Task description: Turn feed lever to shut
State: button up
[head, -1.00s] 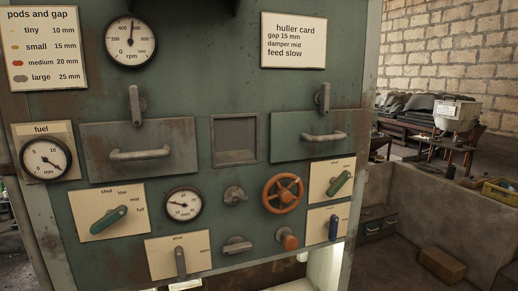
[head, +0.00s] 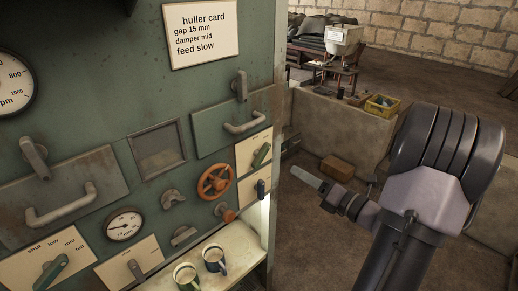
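The panel of a green machine (head: 130,95) fills the left. A green lever (head: 48,275) at its lower left sits on a plate marked shut, low, mid, full and slants up to the right, toward the mid and full side. A grey lever (head: 135,270) is on the plate beside it. Another green lever (head: 262,155) and a blue lever (head: 261,188) are on small plates at the right edge. I cannot read which one is named feed. My gripper (head: 308,180) is at the right, in the air, apart from the panel; its finger state is unclear.
An orange handwheel (head: 202,184), an orange knob (head: 225,212) and drawer handles (head: 60,207) stick out of the panel. Two mugs (head: 214,258) stand on a shelf (head: 245,238) below.

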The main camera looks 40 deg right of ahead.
aim_at(266, 154)
jog(key=w, duration=0.4)
jog(key=w+a, duration=0.1)
jog(key=w, duration=0.4)
jog(key=w+b, duration=0.1)
jog(key=w, duration=0.4)
jog(key=shift+a, duration=0.15)
grip_shut()
